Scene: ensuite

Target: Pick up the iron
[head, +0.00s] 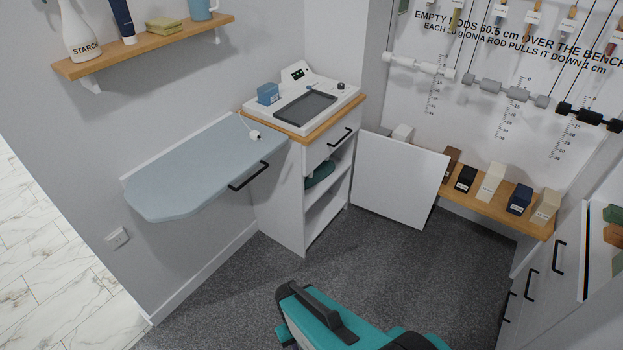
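No object shows clearly as an iron. A dark green rounded object (320,174) lies on a shelf inside the open white cabinet (278,200); it may be the iron, but it is small, shaded and partly hidden by the cabinet's side. A white plug on a thin cord (254,134) lies at the right end of the blue-grey fold-down ironing board (195,170). Part of my teal and black arm shows at the bottom of the head view, apart from the cabinet. My gripper's fingers are not in view.
The cabinet's white door (400,180) stands open to the right. A blue box (268,94) and a dark tray (305,107) sit on its top. A wooden bench (480,208) holds several blocks. Drawers with black handles (540,275) stand at right. Grey carpet (250,285) between is clear.

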